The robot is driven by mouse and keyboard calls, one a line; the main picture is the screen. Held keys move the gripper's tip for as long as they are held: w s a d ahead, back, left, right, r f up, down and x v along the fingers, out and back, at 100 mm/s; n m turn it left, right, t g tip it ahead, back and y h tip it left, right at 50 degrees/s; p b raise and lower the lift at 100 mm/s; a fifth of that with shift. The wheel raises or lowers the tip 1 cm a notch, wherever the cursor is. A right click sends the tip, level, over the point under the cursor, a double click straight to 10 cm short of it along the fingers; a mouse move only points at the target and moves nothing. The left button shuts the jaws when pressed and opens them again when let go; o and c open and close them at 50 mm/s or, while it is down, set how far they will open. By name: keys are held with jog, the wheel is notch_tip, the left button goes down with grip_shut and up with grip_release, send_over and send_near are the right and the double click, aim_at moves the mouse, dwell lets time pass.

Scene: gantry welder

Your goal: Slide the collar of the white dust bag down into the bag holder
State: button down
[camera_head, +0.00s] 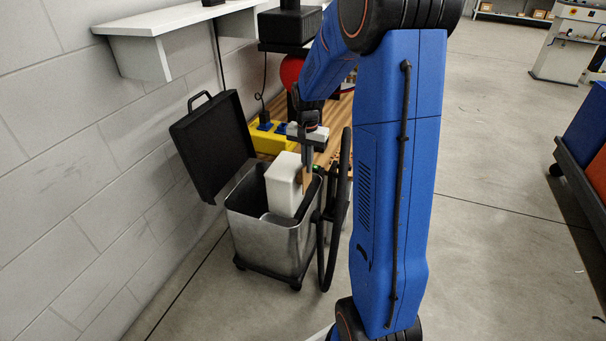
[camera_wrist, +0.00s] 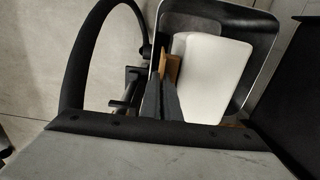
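The white dust bag (camera_head: 283,186) is at the mouth of an open metal bin (camera_head: 262,240), partly below its rim and partly above it. Its brown collar (camera_head: 306,181) is on the side toward the hose. My gripper (camera_head: 307,165) reaches down over the bin at the collar. In the wrist view, the dark fingers (camera_wrist: 161,98) are close together at the brown collar (camera_wrist: 171,68), with the white bag (camera_wrist: 208,78) beside them; they appear shut on the collar. The bag holder cannot be told apart inside the bin; the collar's lower edge is hidden.
The bin's black lid (camera_head: 211,146) stands open toward the wall. A black hose (camera_head: 339,215) loops beside the bin; it also shows in the wrist view (camera_wrist: 88,50). A wooden bench (camera_head: 336,125) with a yellow case (camera_head: 268,139) is behind.

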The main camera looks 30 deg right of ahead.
jog(key=shift+f, duration=5.85)
jog(key=shift+a+f, duration=0.1)
jog(key=shift+f, duration=2.1)
jog(key=c, duration=1.9)
grip_release()
jog(key=shift+f, duration=0.1)
jog(key=shift+c, duration=0.2)
